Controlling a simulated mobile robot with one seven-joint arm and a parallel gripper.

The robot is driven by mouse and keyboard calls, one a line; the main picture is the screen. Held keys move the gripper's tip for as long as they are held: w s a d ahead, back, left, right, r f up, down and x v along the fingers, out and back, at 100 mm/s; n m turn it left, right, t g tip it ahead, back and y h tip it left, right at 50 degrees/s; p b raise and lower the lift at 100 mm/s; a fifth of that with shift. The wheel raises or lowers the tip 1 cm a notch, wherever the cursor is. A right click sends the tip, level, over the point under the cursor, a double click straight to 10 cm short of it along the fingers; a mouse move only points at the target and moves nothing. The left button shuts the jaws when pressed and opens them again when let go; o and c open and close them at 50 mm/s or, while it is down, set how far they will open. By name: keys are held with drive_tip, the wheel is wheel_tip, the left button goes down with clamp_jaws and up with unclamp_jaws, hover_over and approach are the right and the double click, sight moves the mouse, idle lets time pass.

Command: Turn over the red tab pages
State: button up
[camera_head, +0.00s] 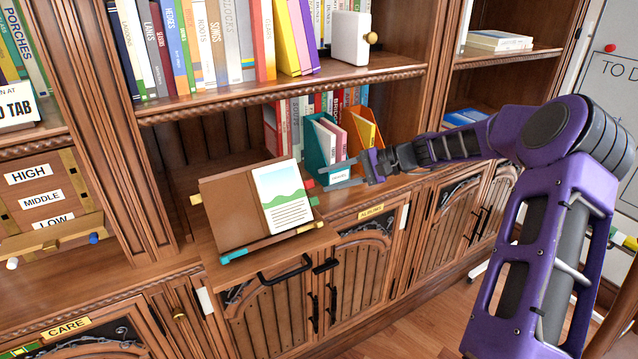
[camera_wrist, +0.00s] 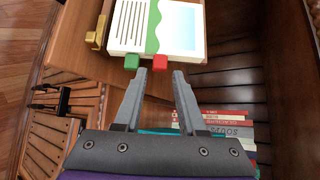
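An open book (camera_head: 284,199) leans on a stand on the wooden pull-out shelf. Its right page shows a green hill picture above lines of text; the left side is plain brown. In the wrist view the page (camera_wrist: 128,25) appears sideways. A red tab (camera_wrist: 160,62) and a green tab (camera_wrist: 132,62) stick out from its near edge. My gripper (camera_wrist: 160,73) is open and empty at this edge. The red tab lies just ahead of the gap between the fingertips; the green tab lies by the left fingertip. In the head view my gripper (camera_head: 326,178) is right of the book.
Teal (camera_head: 320,150) and orange (camera_head: 363,128) file holders stand behind my gripper, close to it. Shelf books (camera_wrist: 222,125) lie right of the fingers in the wrist view. Black handles (camera_head: 285,272) are below the book. A wooden upright (camera_head: 110,130) stands to the left.

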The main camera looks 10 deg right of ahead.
sight(313, 183)
drive_tip(key=shift+x, duration=1.8)
clamp_jaws()
